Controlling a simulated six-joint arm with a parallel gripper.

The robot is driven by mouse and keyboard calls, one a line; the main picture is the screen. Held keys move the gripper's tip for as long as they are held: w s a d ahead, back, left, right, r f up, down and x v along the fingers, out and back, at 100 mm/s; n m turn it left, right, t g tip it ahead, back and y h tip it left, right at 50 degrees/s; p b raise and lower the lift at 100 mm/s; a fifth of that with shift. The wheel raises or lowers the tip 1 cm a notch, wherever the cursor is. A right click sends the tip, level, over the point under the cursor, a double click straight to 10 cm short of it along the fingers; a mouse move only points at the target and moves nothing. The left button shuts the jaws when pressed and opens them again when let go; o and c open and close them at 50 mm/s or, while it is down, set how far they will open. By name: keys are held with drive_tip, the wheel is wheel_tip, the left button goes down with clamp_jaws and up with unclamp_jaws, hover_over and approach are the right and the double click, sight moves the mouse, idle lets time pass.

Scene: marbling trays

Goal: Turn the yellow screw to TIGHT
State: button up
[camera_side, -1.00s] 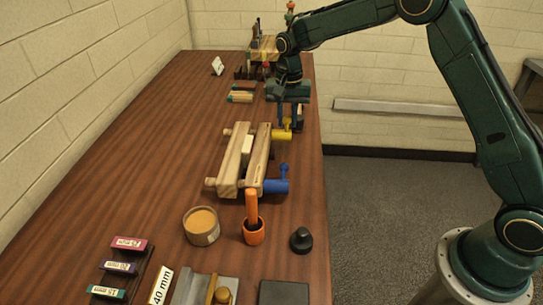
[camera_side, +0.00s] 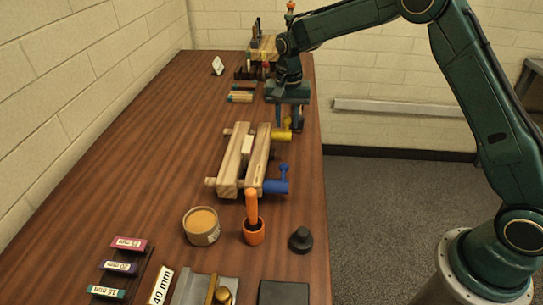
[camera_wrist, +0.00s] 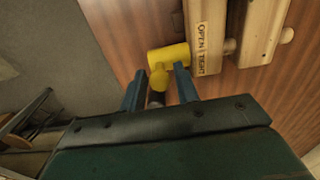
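The yellow screw (camera_side: 281,134) is at the far end of the wooden clamp (camera_side: 229,164), on its right side. In the wrist view the yellow screw (camera_wrist: 168,57) lies crosswise, with a rounded yellow handle (camera_wrist: 158,78) sticking out towards my gripper. The label with OPEN and TIGHT (camera_wrist: 202,48) is on the wood beside it. My gripper (camera_side: 289,122) is open above the screw. In the wrist view the handle shows between the fingertips of my gripper (camera_wrist: 159,82), with gaps at both sides. I cannot tell how far down the fingers reach.
A blue screw (camera_side: 276,186) is at the clamp's near end. Small coloured sticks (camera_side: 240,96) lie behind the clamp. The table's left middle is clear.

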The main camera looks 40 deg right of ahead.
drive_tip(key=c, duration=0.6)
drive_tip(key=shift+w+d, duration=0.45)
drive_tip(key=shift+d, duration=0.05)
drive_tip(key=shift+c, duration=0.2)
drive_tip(key=shift+w+d+f, duration=0.1)
drive_tip(key=shift+w+d+f, duration=0.1)
drive_tip(key=shift+w+d, duration=0.05)
